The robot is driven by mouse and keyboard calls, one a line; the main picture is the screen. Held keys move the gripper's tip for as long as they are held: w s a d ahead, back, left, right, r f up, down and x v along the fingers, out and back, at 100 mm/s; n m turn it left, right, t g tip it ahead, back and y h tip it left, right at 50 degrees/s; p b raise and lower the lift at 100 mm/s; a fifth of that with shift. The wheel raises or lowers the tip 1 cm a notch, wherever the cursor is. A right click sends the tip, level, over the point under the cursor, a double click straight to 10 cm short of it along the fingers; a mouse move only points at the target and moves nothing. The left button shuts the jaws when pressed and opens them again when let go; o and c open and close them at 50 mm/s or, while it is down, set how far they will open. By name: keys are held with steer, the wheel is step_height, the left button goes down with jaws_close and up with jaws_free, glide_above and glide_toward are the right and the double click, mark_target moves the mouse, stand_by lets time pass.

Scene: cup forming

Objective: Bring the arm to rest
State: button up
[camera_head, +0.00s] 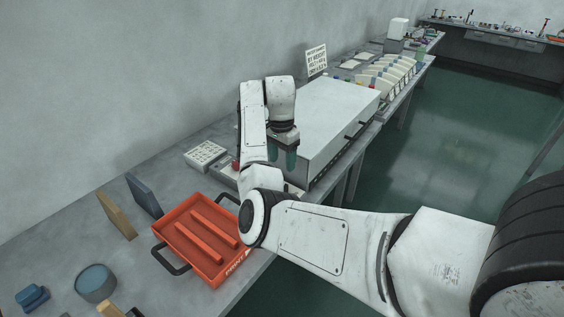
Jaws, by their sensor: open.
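My arm reaches from the lower right over the workbench (130,205), bends at an elbow beside the orange tray, and rises to a wrist near the white box-shaped machine. My gripper (285,160) hangs from the wrist, pointing down, with its two teal fingers apart in front of the machine's left end. It looks open, and I see nothing between the fingers. The arm hides part of the tray's right side and some of the bench behind it.
An orange tray (173,231) with black handles sits near the bench edge. The white machine (335,115) stands right of my gripper, and a white keypad box (205,154) left. Upright boards (143,194) and a round blue-topped pot (96,282) stand left. The green floor at right is open.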

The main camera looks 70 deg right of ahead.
stand_by(0.4)
steer(key=s+a+f+n, duration=0.1)
steer(key=f, duration=0.1)
steer(key=s+a+f+n+h, duration=0.1)
steer(key=a+f, duration=0.1)
steer(key=a+f+n, duration=0.2)
steer(key=shift+s+a+f+g+h, duration=0.15)
steer(key=shift+s+f+g+h, duration=0.15)
steer(key=shift+s, duration=0.1)
steer(key=s+a+f+n, duration=0.3)
steer(key=s+a+n, duration=0.2)
steer(key=a, duration=0.5)
steer(key=s+a+f+n+t+y, duration=0.1)
steer(key=s+a+n, duration=0.4)
steer(key=a, duration=0.5)
steer(key=s+a+f+n, duration=0.4)
steer(key=a+n, duration=0.3)
steer(key=a, duration=0.3)
steer(key=shift+s+a+f+n+t, duration=0.15)
steer(key=shift+s+f+n+t, duration=0.2)
steer(key=shift+s, duration=0.2)
